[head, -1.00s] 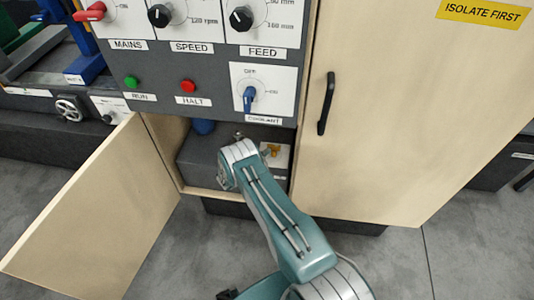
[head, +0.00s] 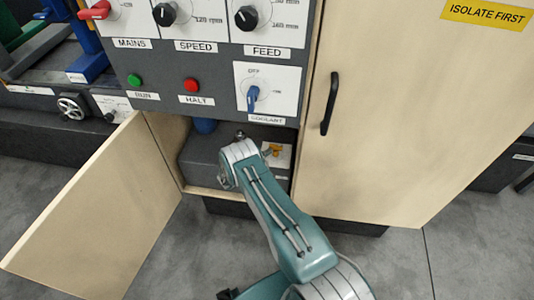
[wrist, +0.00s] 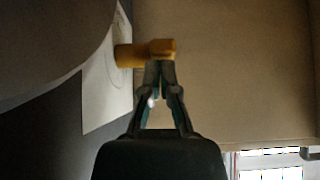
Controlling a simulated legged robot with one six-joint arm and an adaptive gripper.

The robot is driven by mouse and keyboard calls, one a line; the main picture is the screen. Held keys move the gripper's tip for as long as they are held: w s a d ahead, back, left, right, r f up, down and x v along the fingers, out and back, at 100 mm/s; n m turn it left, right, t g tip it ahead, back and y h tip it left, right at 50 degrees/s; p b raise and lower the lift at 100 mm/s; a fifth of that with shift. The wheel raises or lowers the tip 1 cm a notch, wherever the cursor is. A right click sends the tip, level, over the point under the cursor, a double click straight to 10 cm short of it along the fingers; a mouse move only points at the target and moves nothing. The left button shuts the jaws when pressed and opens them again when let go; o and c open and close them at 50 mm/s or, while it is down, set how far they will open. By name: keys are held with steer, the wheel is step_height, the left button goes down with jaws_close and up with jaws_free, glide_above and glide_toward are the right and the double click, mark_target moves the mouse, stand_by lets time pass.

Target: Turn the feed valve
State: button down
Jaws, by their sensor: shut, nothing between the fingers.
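A yellow valve handle (head: 275,150) shows on a white plate inside the open lower compartment, just right of my arm's end. In the wrist view the yellow valve (wrist: 147,52) sticks out sideways from its white plate (wrist: 108,85). My gripper (wrist: 160,68) is shut and empty. Its fingertips meet at the lower edge of the handle's outer end; whether they touch it I cannot tell. In the head view my fingers are hidden behind my wrist. The label beside the valve is too small to read.
An open cabinet door (head: 95,215) stands to the left and a closed door with a black handle (head: 330,103) to the right. The panel above has a FEED knob (head: 248,18) and a blue COOLANT switch (head: 253,98). A dark block (head: 200,155) sits inside the compartment.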

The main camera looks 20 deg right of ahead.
steer(key=s+a, duration=0.3)
steer(key=shift+a, duration=0.15)
steer(key=v, duration=0.8)
steer(key=shift+a, duration=0.4)
